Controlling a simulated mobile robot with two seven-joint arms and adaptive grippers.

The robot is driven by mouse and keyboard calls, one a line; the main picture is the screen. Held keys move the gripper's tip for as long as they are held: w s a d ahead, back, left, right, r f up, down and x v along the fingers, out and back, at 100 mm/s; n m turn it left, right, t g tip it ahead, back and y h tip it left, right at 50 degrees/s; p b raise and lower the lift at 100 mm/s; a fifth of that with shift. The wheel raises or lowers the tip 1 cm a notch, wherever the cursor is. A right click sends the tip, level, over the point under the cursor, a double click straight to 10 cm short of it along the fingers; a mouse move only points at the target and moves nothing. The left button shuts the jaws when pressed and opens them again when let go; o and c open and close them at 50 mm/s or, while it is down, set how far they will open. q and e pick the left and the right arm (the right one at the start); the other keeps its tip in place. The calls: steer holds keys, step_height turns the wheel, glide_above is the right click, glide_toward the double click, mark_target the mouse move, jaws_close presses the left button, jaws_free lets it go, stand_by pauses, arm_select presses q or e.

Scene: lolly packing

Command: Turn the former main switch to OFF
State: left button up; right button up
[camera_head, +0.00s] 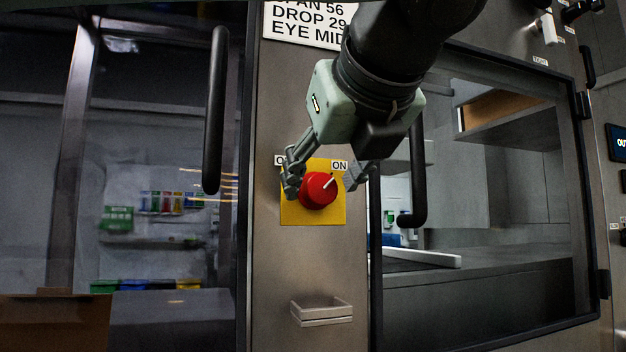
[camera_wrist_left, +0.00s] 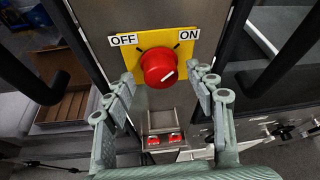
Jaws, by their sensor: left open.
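The main switch is a round red knob (camera_head: 318,190) on a yellow plate (camera_head: 331,215) on the steel post. Its white pointer mark points up and right, toward the ON label (camera_head: 339,166). The OFF label is mostly hidden behind a finger in the head view but shows in the left wrist view (camera_wrist_left: 123,40). The red knob also shows in the left wrist view (camera_wrist_left: 157,66). My left gripper (camera_head: 322,183) is open, with one finger on either side of the knob. I cannot tell whether the fingers touch it. My right gripper is not in view.
Black vertical door handles stand left (camera_head: 215,110) and right (camera_head: 417,180) of the post. A small metal tray (camera_head: 322,314) juts out below the switch. A white sign (camera_head: 300,22) is above. Glass doors flank the post.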

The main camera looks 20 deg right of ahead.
arm_select(q)
steer(key=shift+w+f, duration=0.2)
steer(key=shift+w, duration=0.4)
steer(key=c, duration=1.1)
steer(key=shift+c, duration=0.3)
